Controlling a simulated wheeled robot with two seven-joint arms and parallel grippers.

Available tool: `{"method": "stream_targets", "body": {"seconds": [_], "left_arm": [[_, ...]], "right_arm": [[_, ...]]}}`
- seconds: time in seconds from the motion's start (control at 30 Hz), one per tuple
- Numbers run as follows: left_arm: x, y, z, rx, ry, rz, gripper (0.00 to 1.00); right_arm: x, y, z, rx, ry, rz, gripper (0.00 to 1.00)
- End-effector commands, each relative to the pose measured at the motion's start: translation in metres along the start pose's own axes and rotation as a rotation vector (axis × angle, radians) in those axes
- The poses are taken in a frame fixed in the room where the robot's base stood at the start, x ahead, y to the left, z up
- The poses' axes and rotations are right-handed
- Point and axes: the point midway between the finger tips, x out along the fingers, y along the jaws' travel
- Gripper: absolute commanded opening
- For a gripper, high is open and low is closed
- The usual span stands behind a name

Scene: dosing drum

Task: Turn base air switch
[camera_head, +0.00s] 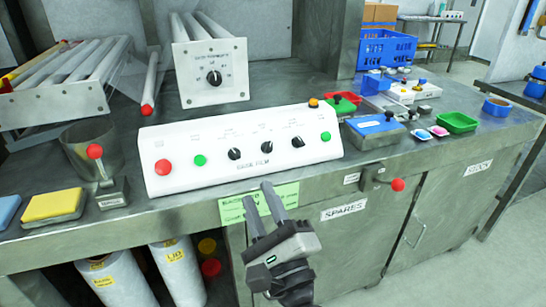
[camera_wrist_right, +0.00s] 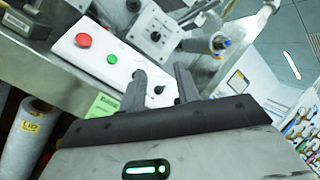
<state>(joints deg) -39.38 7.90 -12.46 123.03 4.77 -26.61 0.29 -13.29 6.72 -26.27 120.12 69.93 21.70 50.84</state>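A white control panel (camera_head: 242,151) stands on the steel bench, with a red button (camera_head: 163,167), green buttons and three black rotary knobs, left (camera_head: 234,154), middle (camera_head: 266,147) and right (camera_head: 298,142). Its small labels are too blurred to tell which control is base air. My right gripper (camera_head: 262,198) is open and empty, in front of and below the panel, apart from it. In the right wrist view its two fingers (camera_wrist_right: 160,80) stand apart, with a black knob (camera_wrist_right: 159,90) showing between them. My left gripper is not in view.
A white box with one knob (camera_head: 213,78) stands behind the panel. A lever with a red ball (camera_head: 397,185) sticks out at the bench front. A metal cup (camera_head: 88,149) and yellow sponge (camera_head: 52,204) are at left; trays (camera_head: 457,122) are at right.

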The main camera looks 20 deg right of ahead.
Motion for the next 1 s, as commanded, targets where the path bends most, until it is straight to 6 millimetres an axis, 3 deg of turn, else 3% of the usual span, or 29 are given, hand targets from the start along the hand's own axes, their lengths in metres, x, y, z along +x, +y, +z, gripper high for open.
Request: {"method": "stream_targets", "body": {"seconds": [0.03, 0.1, 0.2, 0.3, 0.57, 1.0], "left_arm": [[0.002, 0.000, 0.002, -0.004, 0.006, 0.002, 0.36], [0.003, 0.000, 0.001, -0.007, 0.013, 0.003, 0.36], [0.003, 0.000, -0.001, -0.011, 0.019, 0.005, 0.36], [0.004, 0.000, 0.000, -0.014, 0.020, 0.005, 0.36], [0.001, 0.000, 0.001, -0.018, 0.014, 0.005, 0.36], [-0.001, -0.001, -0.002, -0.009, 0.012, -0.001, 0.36]], "right_arm": [[0.011, -0.008, -0.007, 0.250, 0.063, -0.074, 0.32], [0.020, -0.011, -0.020, 0.564, 0.164, -0.149, 0.32], [0.026, -0.003, -0.037, 0.899, 0.298, -0.221, 0.32], [0.026, 0.009, -0.047, 1.105, 0.401, -0.262, 0.32], [0.038, 0.019, -0.060, 1.234, 0.480, -0.290, 0.32], [0.118, 0.022, -0.106, 1.227, 0.478, -0.291, 0.32]]}}
